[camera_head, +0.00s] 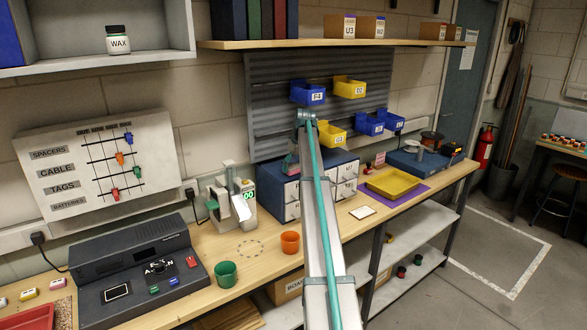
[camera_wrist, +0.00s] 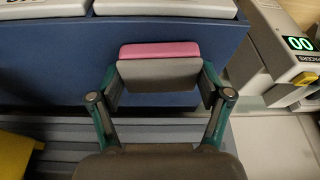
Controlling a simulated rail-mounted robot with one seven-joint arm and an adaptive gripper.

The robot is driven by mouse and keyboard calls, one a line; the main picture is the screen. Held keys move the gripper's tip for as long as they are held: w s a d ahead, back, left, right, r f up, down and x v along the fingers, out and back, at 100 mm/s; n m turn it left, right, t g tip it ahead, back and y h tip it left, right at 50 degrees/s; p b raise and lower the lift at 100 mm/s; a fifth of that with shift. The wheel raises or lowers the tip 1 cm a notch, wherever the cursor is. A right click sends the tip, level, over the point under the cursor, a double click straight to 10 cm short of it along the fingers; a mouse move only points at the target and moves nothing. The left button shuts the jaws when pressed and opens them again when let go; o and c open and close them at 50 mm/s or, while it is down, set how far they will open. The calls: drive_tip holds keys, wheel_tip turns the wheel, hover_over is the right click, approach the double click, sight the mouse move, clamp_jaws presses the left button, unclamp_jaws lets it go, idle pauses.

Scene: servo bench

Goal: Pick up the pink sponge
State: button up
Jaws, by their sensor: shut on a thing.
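The pink sponge (camera_wrist: 160,49) shows in the wrist view as a block with a pink strip along its far edge and a grey face toward the camera. My gripper (camera_wrist: 159,84) has its two teal-and-grey fingers against the left and right ends of this block, shut on it. The sponge appears in front of the blue drawer cabinet (camera_wrist: 60,60); the gap between them is hard to judge.
The blue drawer cabinet also shows in the head view (camera_head: 268,190). A device with a green display (camera_head: 243,205) stands left of it. Green (camera_head: 225,273) and orange (camera_head: 290,243) cups stand in front. A yellow tray (camera_head: 393,182) lies right. Bins (camera_head: 308,93) hang above.

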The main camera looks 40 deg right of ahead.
drive_tip(key=shift+r, duration=0.65)
drive_tip(key=s+a+r+b, duration=0.6)
drive_tip(key=s+a+r, duration=0.1)
drive_tip(key=a+r, duration=0.4)
drive_tip(key=shift+s+a+r, duration=0.25)
drive_tip(key=shift+a, duration=0.2)
drive_tip(key=o, duration=0.4)
drive_tip(key=shift+p, duration=0.3)
drive_tip(key=c, duration=0.5)
